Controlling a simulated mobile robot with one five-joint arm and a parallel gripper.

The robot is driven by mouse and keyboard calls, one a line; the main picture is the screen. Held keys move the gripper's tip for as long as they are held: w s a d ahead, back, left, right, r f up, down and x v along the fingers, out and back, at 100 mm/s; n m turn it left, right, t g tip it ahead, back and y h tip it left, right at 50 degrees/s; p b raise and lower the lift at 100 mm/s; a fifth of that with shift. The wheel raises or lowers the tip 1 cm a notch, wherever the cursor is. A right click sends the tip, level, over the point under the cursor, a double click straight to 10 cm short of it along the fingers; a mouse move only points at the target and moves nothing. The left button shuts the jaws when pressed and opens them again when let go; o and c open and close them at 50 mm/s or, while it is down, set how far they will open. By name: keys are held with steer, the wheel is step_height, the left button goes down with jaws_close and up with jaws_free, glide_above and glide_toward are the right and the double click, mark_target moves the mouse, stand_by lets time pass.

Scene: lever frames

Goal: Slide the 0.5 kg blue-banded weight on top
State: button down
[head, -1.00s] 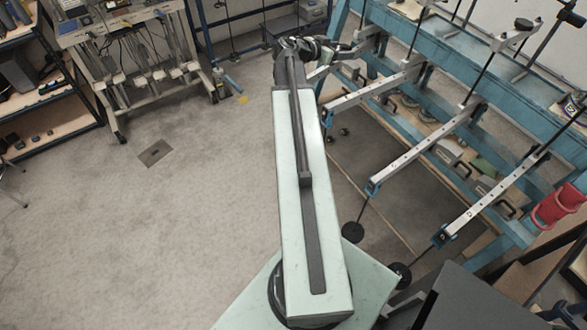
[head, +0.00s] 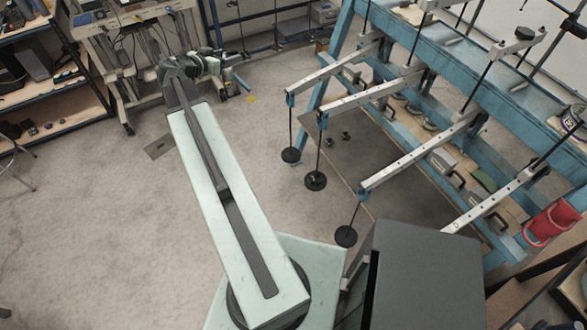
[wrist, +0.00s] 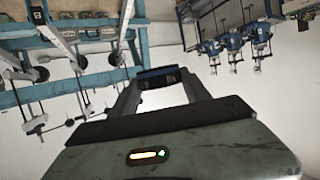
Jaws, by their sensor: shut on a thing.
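My gripper (head: 236,62) is at the far end of my outstretched arm, over the floor near the left workbench, left of the lever frame and clear of it. In the wrist view, my gripper (wrist: 158,82) is shut on a small dark piece with blue edging, seemingly the blue-banded weight (wrist: 158,74). Its far side is hidden, and I cannot make it out in the head view. Weight hangers with black discs hang from the lever ends: a left one (head: 291,155), a middle one (head: 316,181) and a nearer one (head: 346,236).
The blue lever frame (head: 455,140) fills the right side, its white levers (head: 425,155) reaching out over the floor. A workbench (head: 135,45) stands at the back left and a shelf (head: 60,95) at the left edge. The floor (head: 110,230) at left is open.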

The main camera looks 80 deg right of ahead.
mark_target(313, 178)
steer(key=s+d+f+m+g+y+b, duration=0.1)
steer(key=s+f+b, duration=0.6)
steer(key=f+b, duration=1.4)
steer(key=s+d+f+m+g+y+b, duration=0.1)
steer(key=s+d+f+m+g+b, duration=0.2)
steer(key=f+b, duration=1.9)
steer(key=s+d+f+m+g+y+b, duration=0.2)
steer(key=s+f+b, duration=1.1)
steer(key=f+b, duration=0.9)
steer(key=shift+d+f+m+g+b, duration=0.3)
steer(key=shift+d+m+g, duration=0.1)
steer(key=shift+g, duration=0.1)
steer(key=shift+r, duration=0.1)
steer(key=shift+s+a, duration=0.15)
steer(key=shift+s, duration=0.95)
steer(key=shift+s+a, duration=0.1)
steer(key=shift+s, duration=0.95)
steer(key=shift+s+a, duration=0.1)
steer(key=shift+s, duration=0.3)
steer(key=shift+s+a, duration=0.1)
steer(key=shift+s, duration=0.95)
steer(key=shift+s+a, duration=0.1)
steer(key=shift+s, duration=0.7)
steer(key=shift+f+b, duration=0.45)
steer(key=shift+f, duration=0.05)
